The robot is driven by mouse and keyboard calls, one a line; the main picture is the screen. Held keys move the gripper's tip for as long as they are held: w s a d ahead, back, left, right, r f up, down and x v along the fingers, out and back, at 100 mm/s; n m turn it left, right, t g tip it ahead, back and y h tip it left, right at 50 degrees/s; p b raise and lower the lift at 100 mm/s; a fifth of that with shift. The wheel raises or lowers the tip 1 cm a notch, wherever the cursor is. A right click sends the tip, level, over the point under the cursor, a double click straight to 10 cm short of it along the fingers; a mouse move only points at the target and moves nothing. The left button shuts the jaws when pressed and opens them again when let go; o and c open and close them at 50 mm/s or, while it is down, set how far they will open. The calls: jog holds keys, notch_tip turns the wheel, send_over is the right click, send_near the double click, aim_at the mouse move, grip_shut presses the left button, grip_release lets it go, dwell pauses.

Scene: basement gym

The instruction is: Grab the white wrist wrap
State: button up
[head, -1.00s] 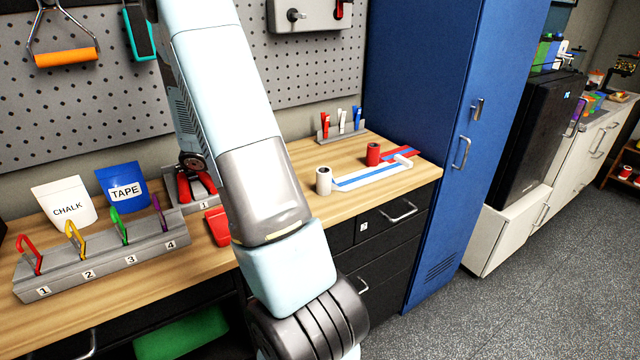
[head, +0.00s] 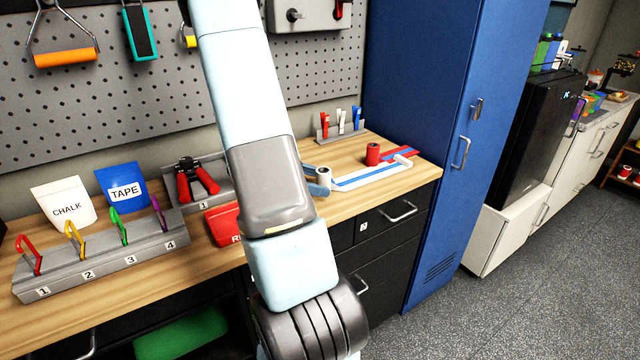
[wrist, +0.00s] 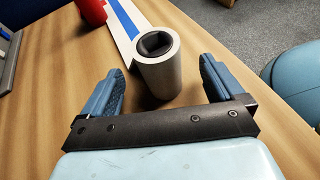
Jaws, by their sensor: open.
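The white wrist wrap (head: 324,175) is a rolled white cylinder standing upright on the wooden counter. In the wrist view the wrap (wrist: 157,75) shows a dark hollow centre at its top. In the wrist view my gripper (wrist: 161,82) is open, with one blue finger on each side of the wrap's lower part. The wrap stands between and just beyond the fingers, with a visible gap on both sides. I see no grip on it.
A clip rack (head: 341,133) stands at the back. A blue locker (head: 420,110) stands right.

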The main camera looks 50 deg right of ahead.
jog(key=shift+x, duration=0.95)
jog(key=c, duration=1)
